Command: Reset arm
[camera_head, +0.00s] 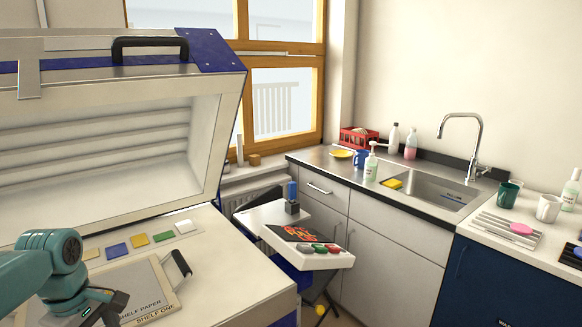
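My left arm (58,262), teal, reaches in from the left edge over the kiln's bed. Only a small dark part of my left gripper (100,308) shows at the bottom edge. Its fingertips are cut off or hidden, so I cannot tell whether it is open or holds anything. It is over or beside a flat board (148,283) marked "SHELF PAPER" and "SHELF ONE", with a dark handle (178,264) at its right end. The arm hides part of the board. My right arm and gripper are not in view.
The kiln lid (215,120) stands open above the bed, with a black handle (150,48). Several coloured glass squares (140,240) lie behind the board. A small stand (320,258) is right of the kiln. A sink counter (330,165) runs along the wall.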

